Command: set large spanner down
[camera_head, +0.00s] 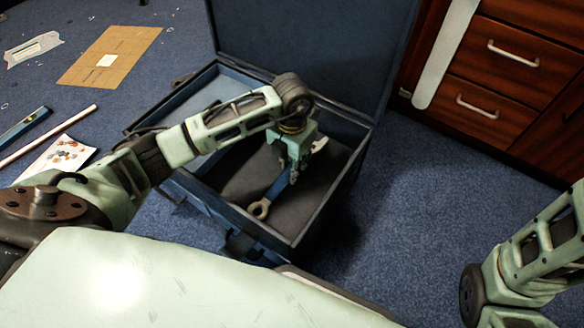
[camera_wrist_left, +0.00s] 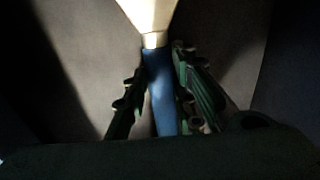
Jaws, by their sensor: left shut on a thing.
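The large spanner (camera_head: 261,208) has a blue handle and a pale metal ring end. It is inside the open blue case (camera_head: 298,238), low over the dark floor of its right part. My left gripper (camera_head: 293,176) reaches down into the case and is shut on the spanner's handle. In the left wrist view the two fingers stand on either side of the blue handle (camera_wrist_left: 160,95), with a bright metal end above. I cannot tell whether the spanner touches the case floor. My right arm shows at the lower right, but its gripper is out of view.
The case lid (camera_head: 315,45) stands open at the back. A wooden drawer unit (camera_head: 500,75) is at the right. A cardboard sheet (camera_head: 110,57), a level (camera_head: 22,126), a copper pipe (camera_head: 50,135) and a paper with small copper parts (camera_head: 60,157) lie on the carpet at left.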

